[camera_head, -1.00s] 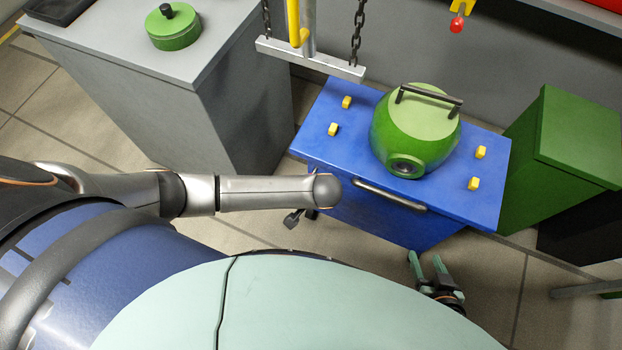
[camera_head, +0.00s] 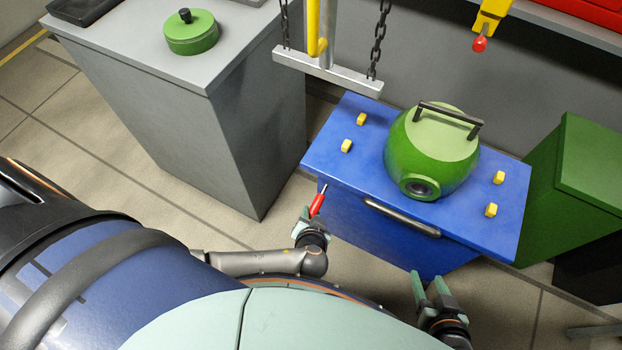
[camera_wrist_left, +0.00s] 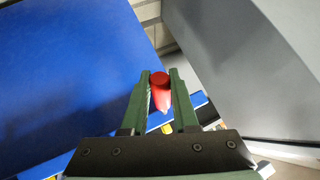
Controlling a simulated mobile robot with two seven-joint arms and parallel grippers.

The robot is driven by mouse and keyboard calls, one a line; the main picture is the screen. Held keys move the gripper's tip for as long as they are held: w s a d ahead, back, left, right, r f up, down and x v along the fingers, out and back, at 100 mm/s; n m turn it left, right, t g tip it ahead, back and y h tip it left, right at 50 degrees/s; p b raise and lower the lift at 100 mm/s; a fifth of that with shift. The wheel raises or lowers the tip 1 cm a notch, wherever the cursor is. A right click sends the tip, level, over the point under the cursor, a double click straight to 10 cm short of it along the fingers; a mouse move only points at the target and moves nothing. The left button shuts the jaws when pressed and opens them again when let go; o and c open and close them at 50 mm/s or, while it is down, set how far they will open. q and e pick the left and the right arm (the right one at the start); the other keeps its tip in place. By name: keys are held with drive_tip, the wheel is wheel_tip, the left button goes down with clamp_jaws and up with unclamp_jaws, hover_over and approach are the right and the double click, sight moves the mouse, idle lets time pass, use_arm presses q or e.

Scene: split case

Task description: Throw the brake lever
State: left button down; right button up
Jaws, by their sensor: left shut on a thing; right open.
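A red grip with a thin metal rod, apparently the brake lever (camera_head: 317,204), is at the left front corner of the blue cart (camera_head: 345,212). My left gripper (camera_head: 308,219) is shut on this red grip. In the left wrist view the red grip (camera_wrist_left: 160,90) is between the two green fingers, beside the cart's blue surface (camera_wrist_left: 70,80). How the lever joins the cart is hidden. My right gripper (camera_head: 432,285) is open and empty, in front of the cart, below its dark handle bar.
A green round case (camera_head: 430,160) with a black handle sits on the cart among yellow blocks. A grey cabinet (camera_head: 215,110) stands left, a green box (camera_head: 580,185) right. A metal bar on chains (camera_head: 325,72) hangs behind. Floor between cabinet and cart is clear.

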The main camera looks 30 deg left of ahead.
use_arm(q)
drive_tip(key=shift+a+f, duration=0.1)
idle(0.3)
drive_tip(key=c, duration=0.7)
unclamp_jaws()
use_arm(e)
drive_tip(key=shift+s+f, duration=0.1)
drive_tip(key=shift+f, duration=0.05)
